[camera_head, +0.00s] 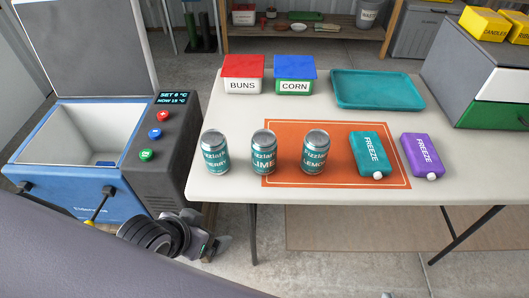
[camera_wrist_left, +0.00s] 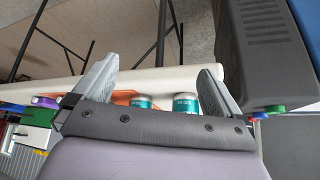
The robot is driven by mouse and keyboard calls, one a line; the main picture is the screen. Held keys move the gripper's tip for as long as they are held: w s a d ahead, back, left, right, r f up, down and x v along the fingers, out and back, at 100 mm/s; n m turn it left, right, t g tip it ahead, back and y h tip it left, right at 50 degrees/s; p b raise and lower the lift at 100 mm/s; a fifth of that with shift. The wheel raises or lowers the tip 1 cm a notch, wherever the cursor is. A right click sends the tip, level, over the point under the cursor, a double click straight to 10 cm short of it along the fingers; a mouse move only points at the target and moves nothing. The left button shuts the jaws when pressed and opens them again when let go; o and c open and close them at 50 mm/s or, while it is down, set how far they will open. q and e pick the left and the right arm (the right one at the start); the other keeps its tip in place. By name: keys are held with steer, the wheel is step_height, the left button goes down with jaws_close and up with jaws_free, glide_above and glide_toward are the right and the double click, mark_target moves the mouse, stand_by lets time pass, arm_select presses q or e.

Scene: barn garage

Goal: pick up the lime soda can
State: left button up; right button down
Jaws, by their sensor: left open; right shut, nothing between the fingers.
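The lime soda can (camera_head: 263,152) stands upright on the table, at the left edge of the orange mat, between the cherry can (camera_head: 215,152) and the lemon can (camera_head: 315,152). My left gripper (camera_head: 216,246) is low, in front of the table's left corner, apart from the cans. In the left wrist view the left gripper (camera_wrist_left: 155,80) is open and empty, its fingers spread, with two teal cans beyond it; the picture is upside down and their labels cannot be read. Only a small tip of my right gripper (camera_head: 387,295) seems to show at the bottom edge; it holds nothing.
A blue cooler (camera_head: 60,195) with an open lid and a dark button panel (camera_head: 172,160) stands left of the table. A teal freeze pack (camera_head: 369,152), a purple one (camera_head: 420,152), a teal tray (camera_head: 376,88) and bins of buns (camera_head: 243,72) and corn (camera_head: 294,72) are on the table.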

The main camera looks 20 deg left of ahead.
mark_target(264, 149)
arm_select(q)
steer(key=w+d+r+t, duration=0.1)
steer(key=w+t, duration=0.1)
steer(key=w, duration=0.4)
steer(key=w+d+r+t+h, duration=0.1)
steer(key=w+r+t, duration=0.1)
steer(key=w, duration=0.3)
steer(key=w+d+r+t+h, duration=0.1)
steer(key=w+d+r+t, duration=0.1)
steer(key=w, duration=0.4)
steer(key=shift+w+r+m+t, duration=0.15)
steer(key=shift+w+m+t, duration=0.15)
steer(key=shift+m+t, duration=0.1)
steer(key=shift+d+x, duration=0.15)
steer(key=shift+x, duration=1.6)
steer(key=shift+d+x, duration=0.15)
steer(key=shift+x, duration=1.55)
steer(key=shift+s, duration=0.15)
steer(key=c, duration=1.3)
